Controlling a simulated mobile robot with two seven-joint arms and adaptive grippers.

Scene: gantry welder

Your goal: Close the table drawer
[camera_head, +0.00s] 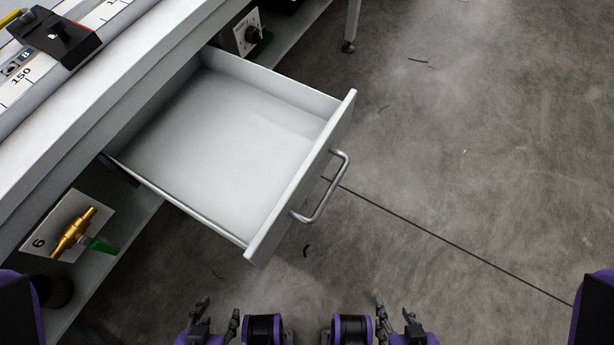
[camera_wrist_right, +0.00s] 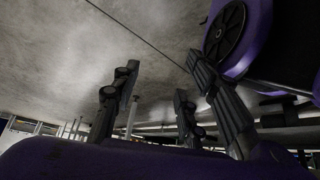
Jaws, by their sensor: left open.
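The table drawer (camera_head: 220,130) is pulled far out of the table and is empty inside. Its front panel (camera_head: 305,180) faces right, with a bent metal bar handle (camera_head: 330,190) on its outer side. My left gripper (camera_head: 215,322) is open and empty at the bottom of the head view, below the drawer and apart from it. My right gripper (camera_head: 396,324) is open and empty at the bottom, below and right of the handle. Its spread fingers also show in the right wrist view (camera_wrist_right: 160,95), with nothing between them.
The table (camera_head: 110,100) runs along the upper left, with a black clamp-like block (camera_head: 58,38) on its ruler top. A brass valve with a green handle (camera_head: 75,235) and a dial panel (camera_head: 250,33) sit below the tabletop. The floor (camera_head: 470,170) to the right is clear.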

